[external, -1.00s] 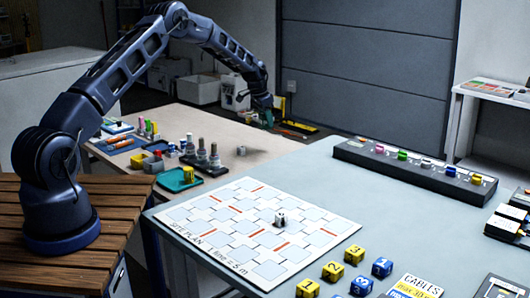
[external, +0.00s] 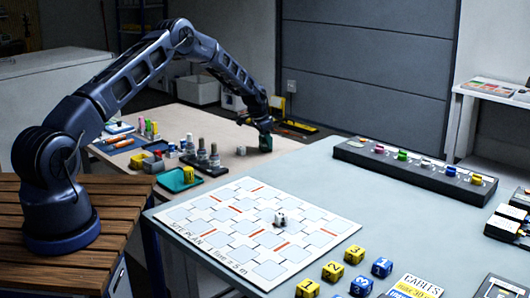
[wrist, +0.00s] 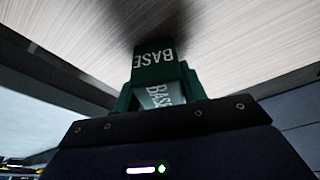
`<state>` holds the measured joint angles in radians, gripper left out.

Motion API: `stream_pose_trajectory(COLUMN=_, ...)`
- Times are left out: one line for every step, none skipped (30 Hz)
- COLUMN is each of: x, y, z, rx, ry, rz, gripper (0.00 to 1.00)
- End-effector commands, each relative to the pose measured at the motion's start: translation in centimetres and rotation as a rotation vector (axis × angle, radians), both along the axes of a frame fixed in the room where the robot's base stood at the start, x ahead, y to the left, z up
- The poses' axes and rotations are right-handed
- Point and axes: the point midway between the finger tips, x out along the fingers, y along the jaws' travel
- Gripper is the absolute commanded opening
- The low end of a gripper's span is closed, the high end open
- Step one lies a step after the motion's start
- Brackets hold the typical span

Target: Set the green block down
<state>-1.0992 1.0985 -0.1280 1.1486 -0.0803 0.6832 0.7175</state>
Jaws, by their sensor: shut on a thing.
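The dark green block (external: 265,143) hangs below my gripper (external: 265,132) over the wooden table, in the external view. My gripper is shut on it and points down. In the wrist view the green block (wrist: 152,56) fills the middle, with the word BASE in white on the faces that show. Its far end is close to the pale wood surface (wrist: 255,40). I cannot tell whether it touches the wood or is slightly above it. The gripper's fingers are hard to make out.
A small grey block (external: 241,150) lies left of the green block. Dark bottles (external: 215,155) stand in a holder further left, beside a teal tray (external: 178,181). The grey table with the site plan (external: 200,236) is nearer. Wood around the green block's right side looks clear.

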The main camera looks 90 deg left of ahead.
Motion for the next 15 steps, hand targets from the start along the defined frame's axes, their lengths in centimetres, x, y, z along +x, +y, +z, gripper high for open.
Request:
stream_pose_trajectory(x=0.0, y=0.0, z=0.0, rx=0.0, ry=0.0, rz=0.0, gripper=0.17)
stream_pose_trajectory(x=0.01, y=-0.01, z=-0.01, rx=0.0, ry=0.0, rz=0.0, gripper=0.17)
stream_pose_trajectory(x=0.0, y=-0.01, z=-0.07, rx=0.0, ry=0.0, rz=0.0, gripper=0.17)
stream_pose_trajectory(x=0.0, y=-0.01, z=-0.15, rx=0.0, ry=0.0, rz=0.0, gripper=0.17)
stream_pose_trajectory(x=0.0, y=-0.02, z=-0.23, rx=0.0, ry=0.0, rz=0.0, gripper=0.17)
stream_pose_trajectory(x=0.0, y=-0.02, z=-0.28, rx=-0.001, ry=0.0, rz=0.0, gripper=0.44)
stream_pose_trajectory(x=0.0, y=-0.02, z=-0.25, rx=0.0, ry=0.0, rz=0.0, gripper=0.49)
stream_pose_trajectory(x=0.0, y=-0.02, z=-0.24, rx=0.0, ry=0.0, rz=0.0, gripper=0.55)
stream_pose_trajectory(x=0.0, y=-0.02, z=-0.24, rx=0.0, ry=0.0, rz=0.0, gripper=0.63)
stream_pose_trajectory(x=0.0, y=-0.02, z=-0.24, rx=0.0, ry=0.0, rz=0.0, gripper=0.63)
stream_pose_trajectory(x=0.0, y=-0.02, z=-0.24, rx=0.0, ry=0.0, rz=0.0, gripper=0.63)
stream_pose_trajectory(x=0.0, y=-0.02, z=-0.24, rx=0.0, ry=0.0, rz=0.0, gripper=0.63)
stream_pose_trajectory(x=0.0, y=-0.02, z=-0.24, rx=0.0, ry=0.0, rz=0.0, gripper=0.63)
stream_pose_trajectory(x=0.0, y=-0.02, z=-0.24, rx=0.0, ry=0.0, rz=0.0, gripper=0.63)
stream_pose_trajectory(x=0.0, y=-0.02, z=-0.24, rx=0.0, ry=0.0, rz=0.0, gripper=0.63)
